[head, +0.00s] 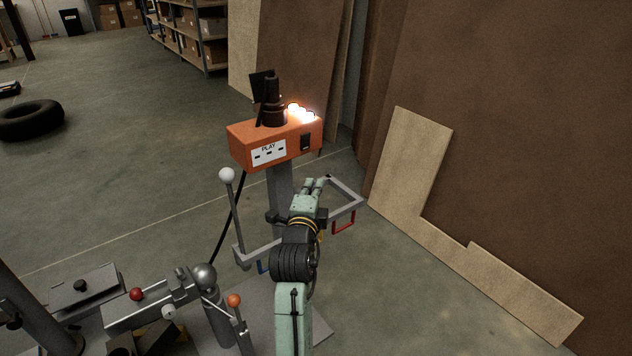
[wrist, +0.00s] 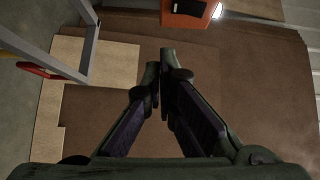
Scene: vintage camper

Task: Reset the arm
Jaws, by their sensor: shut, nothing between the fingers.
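My gripper (head: 315,187) is at the end of my pale green and black arm, in the middle of the head view. It points away from me, over a grey metal frame on a post. In the wrist view my gripper (wrist: 161,62) shows its two dark fingers meeting at the tips, with nothing between them. An orange box labelled PLAY (head: 275,142) stands on the post just beyond my gripper, with lit bulbs and a dark fitting on top. Part of the orange box also shows at the top of the wrist view (wrist: 188,12).
The grey frame (head: 347,192) with a red handle (head: 344,222) is close to my gripper. Levers with a white ball (head: 227,174) and an orange ball (head: 234,300) stand at left. Brown boards (head: 520,150) lean at right. A tyre (head: 30,119) lies on open floor.

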